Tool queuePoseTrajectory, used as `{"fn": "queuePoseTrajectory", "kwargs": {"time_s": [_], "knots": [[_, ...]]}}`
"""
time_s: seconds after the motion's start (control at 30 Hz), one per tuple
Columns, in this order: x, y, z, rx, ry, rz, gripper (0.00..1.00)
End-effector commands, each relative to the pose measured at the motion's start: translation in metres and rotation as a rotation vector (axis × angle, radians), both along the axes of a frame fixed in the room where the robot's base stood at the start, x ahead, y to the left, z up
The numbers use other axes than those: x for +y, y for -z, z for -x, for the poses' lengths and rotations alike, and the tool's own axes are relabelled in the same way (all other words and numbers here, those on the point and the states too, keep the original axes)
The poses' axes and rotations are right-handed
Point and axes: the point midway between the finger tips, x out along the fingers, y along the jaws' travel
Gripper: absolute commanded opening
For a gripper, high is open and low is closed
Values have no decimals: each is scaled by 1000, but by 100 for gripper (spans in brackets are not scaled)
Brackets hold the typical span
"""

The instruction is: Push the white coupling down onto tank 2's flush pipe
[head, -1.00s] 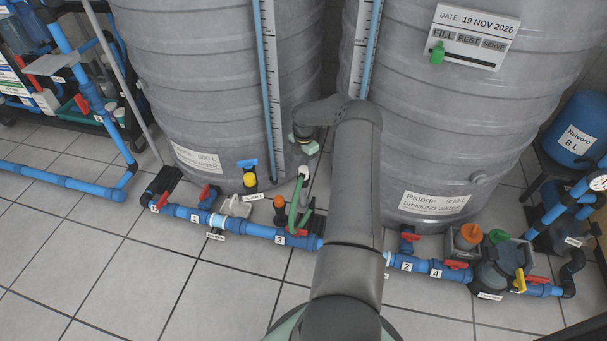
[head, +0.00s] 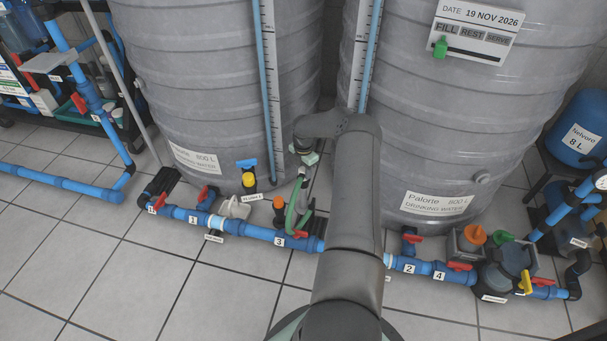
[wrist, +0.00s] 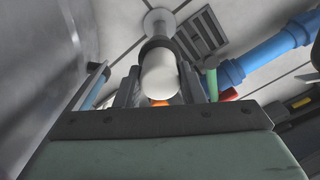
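My gripper (head: 302,170) is low between the two grey ribbed tanks, partly hidden behind my arm in the head view. In the wrist view the white coupling (wrist: 160,78) is a short white cylinder between my two dark fingers (wrist: 160,88). The fingers lie close against both its sides, and they look shut on it. A dark collar shows around its far end, with a round grey fitting (wrist: 160,22) on the floor beyond. I cannot tell how far the coupling sits on the flush pipe. In the head view the coupling is not clearly visible.
A blue pipe line (head: 255,232) with red valve handles and an orange-topped fitting (head: 279,202) runs along the floor. The left tank (head: 215,90) and right tank (head: 450,120) stand close.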

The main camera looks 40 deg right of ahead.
Motion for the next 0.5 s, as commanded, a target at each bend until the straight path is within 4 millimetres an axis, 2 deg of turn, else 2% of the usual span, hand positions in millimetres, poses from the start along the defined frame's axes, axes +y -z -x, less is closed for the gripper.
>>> {"fn": "queuePoseTrajectory", "kwargs": {"time_s": [0.33, 0.5], "knots": [[0, -1, 0, 0, 0, 1, 15], [-1, -13, 0, -1, -1, 2, 15]]}}
